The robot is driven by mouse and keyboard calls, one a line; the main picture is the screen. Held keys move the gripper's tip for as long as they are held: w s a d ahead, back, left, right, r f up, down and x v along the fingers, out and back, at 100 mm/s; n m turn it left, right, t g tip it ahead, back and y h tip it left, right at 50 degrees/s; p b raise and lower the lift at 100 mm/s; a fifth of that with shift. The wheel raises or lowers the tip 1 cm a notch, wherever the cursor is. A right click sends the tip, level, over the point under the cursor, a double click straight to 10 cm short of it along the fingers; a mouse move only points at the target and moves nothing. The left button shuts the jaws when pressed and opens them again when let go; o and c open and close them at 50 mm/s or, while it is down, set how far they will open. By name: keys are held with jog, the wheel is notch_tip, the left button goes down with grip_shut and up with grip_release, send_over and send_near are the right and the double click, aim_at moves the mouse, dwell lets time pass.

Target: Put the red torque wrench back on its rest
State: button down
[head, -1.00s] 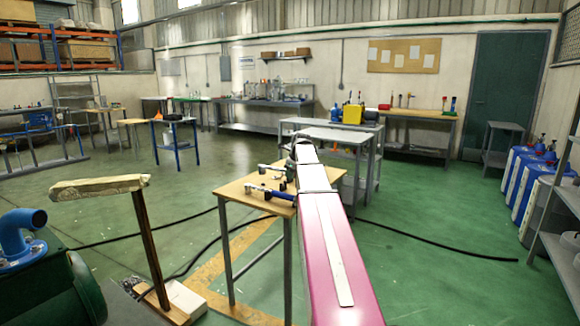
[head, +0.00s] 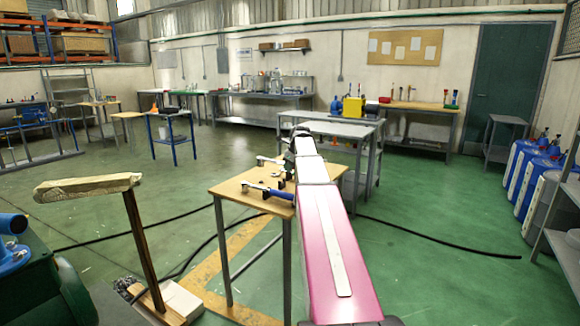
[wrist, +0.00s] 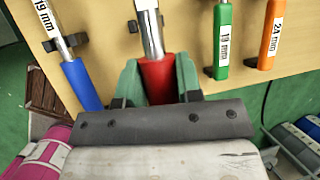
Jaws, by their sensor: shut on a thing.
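In the wrist view the red torque wrench (wrist: 157,76) has a red handle and a bright steel shaft running away over the wooden table (wrist: 180,42). My gripper (wrist: 160,88), with green fingers, is shut on the red handle, one finger on each side. Small black rest pegs (wrist: 132,26) show beside the steel shaft. I cannot tell whether the wrench touches them. In the head view my arm hides the red wrench and the gripper.
A blue-handled wrench (wrist: 81,85) lies left of the red one; green (wrist: 222,45) and orange (wrist: 268,40) wrenches lie to the right. The small wooden table (head: 232,187) stands left of my arm. A black hose crosses the floor.

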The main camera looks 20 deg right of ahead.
jog(key=shift+f, duration=4.4)
jog(key=c, duration=0.7)
grip_release()
jog(key=v, duration=1)
jog(key=shift+s+r, duration=0.15)
jog(key=shift+r, duration=0.2)
jog(key=shift+s+d, duration=0.1)
